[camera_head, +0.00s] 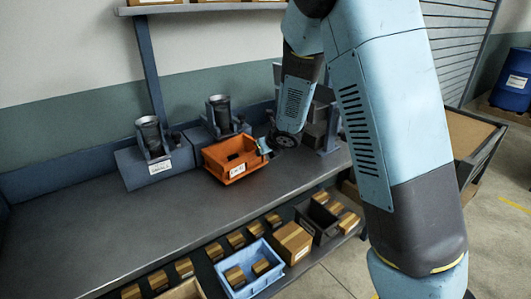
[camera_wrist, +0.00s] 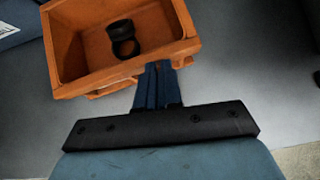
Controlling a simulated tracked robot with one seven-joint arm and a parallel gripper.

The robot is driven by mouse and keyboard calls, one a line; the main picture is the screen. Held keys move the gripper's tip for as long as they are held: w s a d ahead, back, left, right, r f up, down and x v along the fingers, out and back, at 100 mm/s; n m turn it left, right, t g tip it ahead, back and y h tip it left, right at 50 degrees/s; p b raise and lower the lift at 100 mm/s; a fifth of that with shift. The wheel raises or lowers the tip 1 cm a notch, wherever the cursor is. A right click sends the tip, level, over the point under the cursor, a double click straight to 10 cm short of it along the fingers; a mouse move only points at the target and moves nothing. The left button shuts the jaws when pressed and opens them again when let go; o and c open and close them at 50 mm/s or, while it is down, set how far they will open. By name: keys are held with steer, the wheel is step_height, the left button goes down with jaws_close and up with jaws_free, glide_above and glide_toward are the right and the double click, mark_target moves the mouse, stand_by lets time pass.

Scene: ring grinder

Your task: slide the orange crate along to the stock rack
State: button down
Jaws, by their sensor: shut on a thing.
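The orange crate (camera_head: 252,168) stands upright on the grey bench, with a white label on its front. In the wrist view the crate (camera_wrist: 112,76) fills the upper left, and a dark ring-shaped part (camera_wrist: 123,40) lies inside it. My gripper (camera_head: 265,146) is at the crate's right end. In the wrist view my gripper (camera_wrist: 157,72) has its blue fingers together at the crate's near wall, shut on the crate; the exact contact is partly hidden under the rim. I cannot tell for certain which structure is the stock rack.
Two dark cylindrical grinder units (camera_head: 152,138) (camera_head: 221,116) stand behind, on the bench. Dark bins (camera_head: 314,134) stand to the right, partly behind my arm. The bench's left (camera_head: 90,225) is clear. A lower shelf holds boxes and a blue crate (camera_head: 249,287).

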steer(key=shift+w+a+r, duration=0.1)
steer(key=shift+w+r, duration=0.05)
steer(key=shift+w, duration=0.05)
steer(key=shift+s, duration=0.1)
steer(key=s+d+r+m+h, duration=0.5)
steer(key=s+d+r+m, duration=1.35)
steer(key=d+m, duration=0.3)
steer(key=s+r+m+g, duration=0.1)
steer(key=s+r+m, duration=0.1)
steer(key=s+m, duration=0.7)
steer(key=s+r+m+g, duration=0.1)
steer(key=s+r+m, duration=0.1)
steer(key=s+m, duration=0.7)
steer(key=d+m, duration=0.1)
steer(key=m, duration=0.1)
steer(key=shift+m, duration=0.35)
